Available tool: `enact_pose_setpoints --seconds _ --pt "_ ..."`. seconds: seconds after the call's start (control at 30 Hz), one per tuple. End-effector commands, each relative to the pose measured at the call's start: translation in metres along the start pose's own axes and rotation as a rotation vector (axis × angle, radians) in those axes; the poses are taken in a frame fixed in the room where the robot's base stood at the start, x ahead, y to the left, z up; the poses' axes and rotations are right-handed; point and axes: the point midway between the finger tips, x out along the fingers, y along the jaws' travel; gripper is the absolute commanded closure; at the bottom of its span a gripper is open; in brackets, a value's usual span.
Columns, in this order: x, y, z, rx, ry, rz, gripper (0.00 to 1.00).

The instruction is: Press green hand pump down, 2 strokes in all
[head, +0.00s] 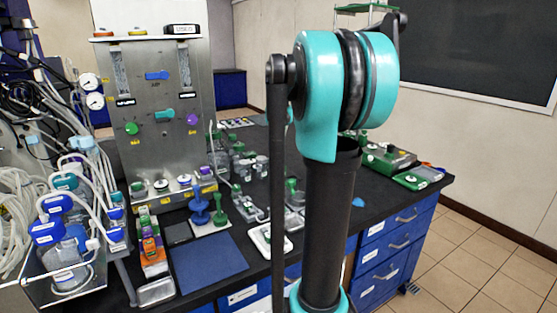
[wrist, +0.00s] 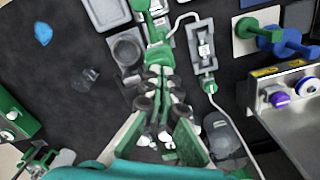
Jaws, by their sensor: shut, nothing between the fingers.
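The green hand pump (head: 220,212) stands upright on a pale plate on the black bench, right beside a taller blue pump (head: 199,205). In the wrist view the green pump (wrist: 246,27) is at the upper right, with the blue pump (wrist: 287,42) to its right. My gripper (wrist: 158,62) points away from the camera in the middle of the wrist view, shut and empty. It is well to the left of the green pump there and appears apart from it. In the head view my gripper is hidden behind my arm.
A steel panel (head: 155,90) with valves and gauges rises behind the pumps. A blue mat (head: 208,264) lies in front. Several small trays and green-topped devices crowd the bench beside my gripper. Green instruments (head: 388,158) stand at the right end. Bare bench (wrist: 60,80) shows at the wrist view's left.

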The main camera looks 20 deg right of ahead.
Motion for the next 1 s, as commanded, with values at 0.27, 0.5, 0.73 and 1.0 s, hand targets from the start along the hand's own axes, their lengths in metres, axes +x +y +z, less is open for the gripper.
enact_pose_setpoints --seconds 0.27,0.5,0.73,1.0 --pt "0.010 0.000 0.000 0.000 0.000 0.000 1.00" --pt "0.019 0.000 0.000 0.000 0.000 0.000 1.00" --pt "0.023 0.000 0.000 0.000 0.000 0.000 1.00" --pt "0.016 0.000 0.000 0.000 0.000 0.000 1.00"
